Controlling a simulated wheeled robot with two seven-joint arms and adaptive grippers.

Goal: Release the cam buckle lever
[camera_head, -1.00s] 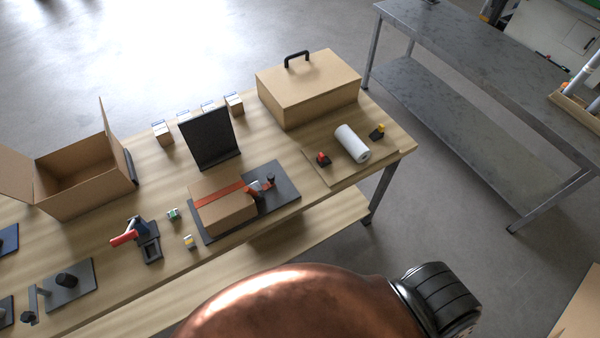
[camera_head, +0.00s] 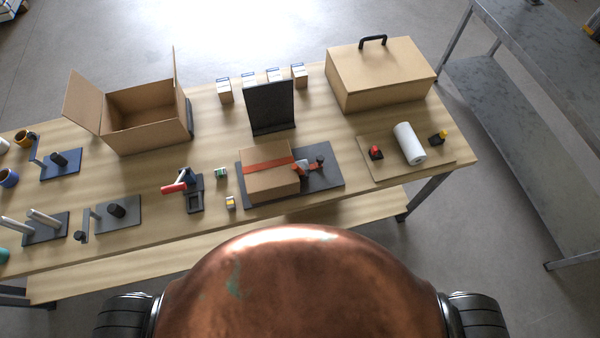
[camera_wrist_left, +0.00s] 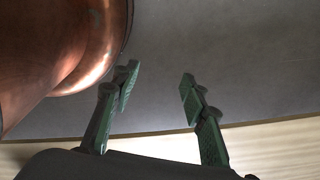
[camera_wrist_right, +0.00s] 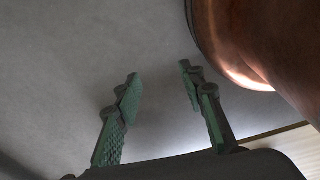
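The cam buckle (camera_head: 301,168), with red and pale parts, sits at the right side of a cardboard box (camera_head: 271,185). An orange strap (camera_head: 266,165) runs over the box to it. The box stands on a dark base plate (camera_head: 328,178), where a small dark post (camera_head: 320,162) stands right of the buckle. The lever's exact position is too small to tell. My left gripper (camera_wrist_left: 158,86) is open and empty in the left wrist view. My right gripper (camera_wrist_right: 157,88) is open and empty in the right wrist view. Neither gripper shows in the head view.
A black upright panel (camera_head: 269,107) stands behind the strapped box. A board with a white roll (camera_head: 408,144) is to the right. An open carton (camera_head: 145,112) and lidded case (camera_head: 380,75) stand farther back.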

